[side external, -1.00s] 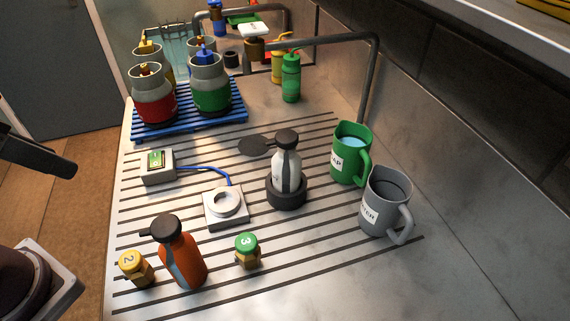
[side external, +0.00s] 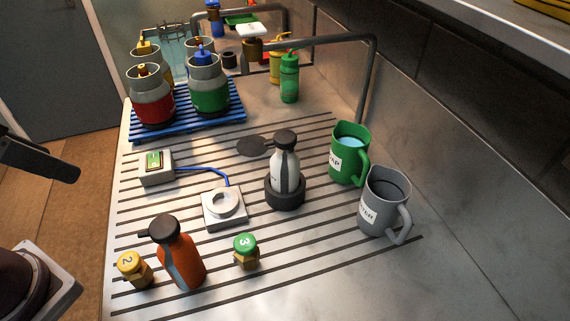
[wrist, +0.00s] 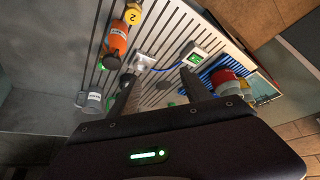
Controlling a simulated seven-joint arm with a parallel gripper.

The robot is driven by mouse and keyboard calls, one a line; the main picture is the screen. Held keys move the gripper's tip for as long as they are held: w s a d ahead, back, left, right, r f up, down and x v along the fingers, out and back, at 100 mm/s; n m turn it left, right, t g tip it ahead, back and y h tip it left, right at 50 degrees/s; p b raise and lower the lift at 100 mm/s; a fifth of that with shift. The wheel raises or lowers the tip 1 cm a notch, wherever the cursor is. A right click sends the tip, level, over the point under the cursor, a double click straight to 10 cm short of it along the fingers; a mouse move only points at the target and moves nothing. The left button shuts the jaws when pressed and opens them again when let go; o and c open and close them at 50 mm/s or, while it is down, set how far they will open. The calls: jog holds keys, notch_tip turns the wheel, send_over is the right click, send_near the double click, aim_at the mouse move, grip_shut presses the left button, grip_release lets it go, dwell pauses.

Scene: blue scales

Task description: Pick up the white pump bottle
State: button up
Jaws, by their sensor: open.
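The white pump bottle (side external: 285,172) has a white body and a black pump head. It stands upright in a dark round holder (side external: 286,195) on the grooved metal drainboard, left of the mugs in the side view. I cannot make it out in the wrist view, where my fingers cover part of the board. My gripper (wrist: 157,80) is open, with its two dark fingers apart and nothing visible between them but the board. In the side view a dark part of my arm end shows at the left edge, well apart from the bottle.
A green mug (side external: 350,155) and a grey mug (side external: 383,205) stand right of the bottle. A small scale (side external: 223,208), an orange bottle (side external: 180,258) and two small jars are in front and left. A blue rack (side external: 190,122) holds several canisters. A metal rail (side external: 369,85) rises behind.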

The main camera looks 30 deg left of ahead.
jog(key=o, duration=0.4)
